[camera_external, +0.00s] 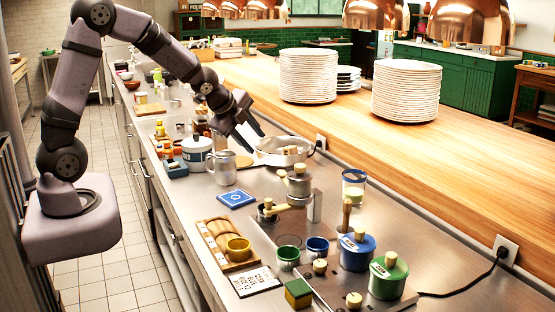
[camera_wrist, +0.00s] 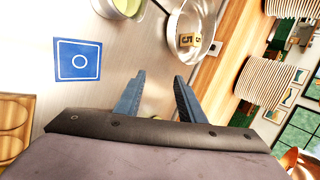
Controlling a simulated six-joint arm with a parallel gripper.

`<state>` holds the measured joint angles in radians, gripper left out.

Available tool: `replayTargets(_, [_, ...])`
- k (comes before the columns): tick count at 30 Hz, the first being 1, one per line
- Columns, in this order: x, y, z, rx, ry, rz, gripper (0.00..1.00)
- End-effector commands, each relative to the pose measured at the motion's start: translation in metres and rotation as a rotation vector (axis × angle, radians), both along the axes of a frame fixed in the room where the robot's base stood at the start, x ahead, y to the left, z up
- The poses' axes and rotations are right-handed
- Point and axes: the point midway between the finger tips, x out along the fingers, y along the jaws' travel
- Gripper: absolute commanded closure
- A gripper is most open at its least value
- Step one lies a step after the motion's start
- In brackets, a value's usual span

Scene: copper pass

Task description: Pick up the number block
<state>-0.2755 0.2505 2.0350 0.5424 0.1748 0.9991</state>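The number block (camera_wrist: 187,40) is a small wooden block with a dark 5 on it. It lies inside a round metal pan (camera_wrist: 172,22) at the top of the wrist view. In the external view the pan (camera_external: 268,158) stands on the steel counter beside the wooden shelf, and a block (camera_external: 291,150) shows inside it. My gripper (camera_wrist: 158,88) is open, with its two blue-grey fingers apart and nothing between them. In the external view my gripper (camera_external: 250,137) is above the pan's left side, apart from the block.
A blue square card (camera_external: 237,199) lies flat nearby. Plate stacks (camera_external: 308,77) stand on the raised wooden shelf behind.

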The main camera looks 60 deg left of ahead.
Motion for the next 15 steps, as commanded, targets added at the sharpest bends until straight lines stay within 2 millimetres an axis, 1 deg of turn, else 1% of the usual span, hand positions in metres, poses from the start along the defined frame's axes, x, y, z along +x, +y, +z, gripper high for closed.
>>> replayTargets(1, [0.023,0.021,-0.017,0.105,-0.023,-0.101,0.64])
replayTargets(3, [0.053,0.045,-0.018,0.272,-0.054,-0.262,0.64])
replayTargets(6, [0.087,0.075,-0.021,0.513,-0.079,-0.469,0.64])
replayTargets(10, [0.116,0.103,-0.025,0.790,-0.089,-0.685,0.64])
replayTargets(12, [0.125,0.113,-0.027,0.908,-0.087,-0.772,0.64])
replayTargets(15, [0.134,0.123,-0.029,1.033,-0.082,-0.861,0.64])
